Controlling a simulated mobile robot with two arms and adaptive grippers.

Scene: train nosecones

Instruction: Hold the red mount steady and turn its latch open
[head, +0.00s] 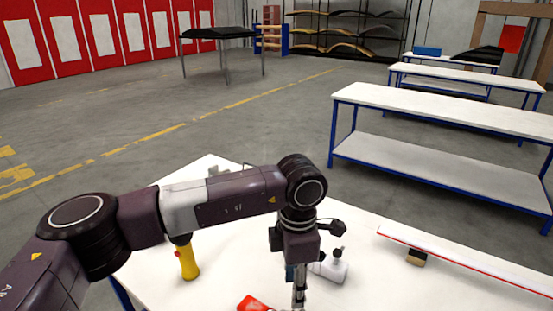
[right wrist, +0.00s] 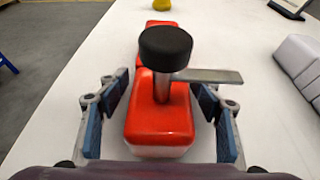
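The red mount (right wrist: 160,122) lies on the white table in the right wrist view. A post with a black round cap (right wrist: 166,48) stands on it, and a flat grey latch lever (right wrist: 212,75) points right from the post. My right gripper (right wrist: 163,88) is open, its blue-padded fingers on either side of the mount with gaps visible. In the head view only a red piece, seemingly the mount (head: 254,304), shows at the bottom edge. My left gripper (head: 298,295) points down just right of it; its fingertips are cut off, so its opening is unclear.
On the table (head: 210,290) stand a yellow and red cylinder (head: 188,260) at left and a white-grey device (head: 332,269) close to my left gripper. A long red-edged white panel (head: 470,262) lies at right. More benches (head: 440,108) stand behind.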

